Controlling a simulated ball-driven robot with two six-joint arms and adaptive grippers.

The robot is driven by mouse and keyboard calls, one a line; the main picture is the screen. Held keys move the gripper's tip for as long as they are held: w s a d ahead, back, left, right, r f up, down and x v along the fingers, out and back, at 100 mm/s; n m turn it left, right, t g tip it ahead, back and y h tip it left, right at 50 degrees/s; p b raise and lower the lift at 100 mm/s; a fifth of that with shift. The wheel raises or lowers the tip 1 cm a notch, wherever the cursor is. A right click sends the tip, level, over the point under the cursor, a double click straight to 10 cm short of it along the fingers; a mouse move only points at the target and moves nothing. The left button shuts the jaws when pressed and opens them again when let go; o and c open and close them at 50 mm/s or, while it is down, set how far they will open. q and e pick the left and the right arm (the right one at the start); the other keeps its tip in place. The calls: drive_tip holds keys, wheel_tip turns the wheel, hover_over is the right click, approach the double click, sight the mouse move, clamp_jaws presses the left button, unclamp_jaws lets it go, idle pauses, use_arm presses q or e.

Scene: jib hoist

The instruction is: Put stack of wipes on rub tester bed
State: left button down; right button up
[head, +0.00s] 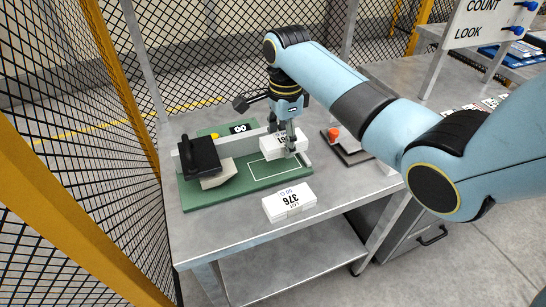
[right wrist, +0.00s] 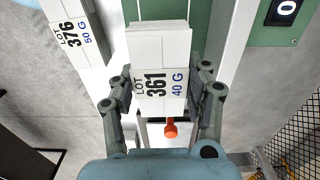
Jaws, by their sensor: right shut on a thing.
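My right gripper (head: 290,133) is shut on a white stack of wipes (head: 284,146). In the right wrist view this stack (right wrist: 158,62), marked LOT 361, 40 G, sits between the two fingers (right wrist: 160,88). It is over the right part of the rub tester's green base (head: 240,195), by the far side of the white-outlined bed (head: 280,170). I cannot tell whether it touches the base. The tester's black block (head: 200,155) is left of the bed. My left gripper is not in view.
A second white stack (head: 289,201), marked LOT 376, 50 G, lies at the table's front, close to the base. A display (head: 240,128) stands behind. Mesh fencing borders the table's left and back.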

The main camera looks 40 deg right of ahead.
sight(274, 165)
drive_tip(key=shift+w+a+f, duration=0.5)
drive_tip(key=shift+a+f, duration=0.15)
drive_tip(key=shift+a, duration=0.15)
drive_tip(key=shift+a+f, duration=0.1)
drive_tip(key=shift+f, duration=0.2)
wheel_tip(274, 165, down, 3)
drive_tip(key=shift+f, duration=0.2)
drive_tip(key=shift+f, duration=0.1)
drive_tip(key=o, duration=1.2)
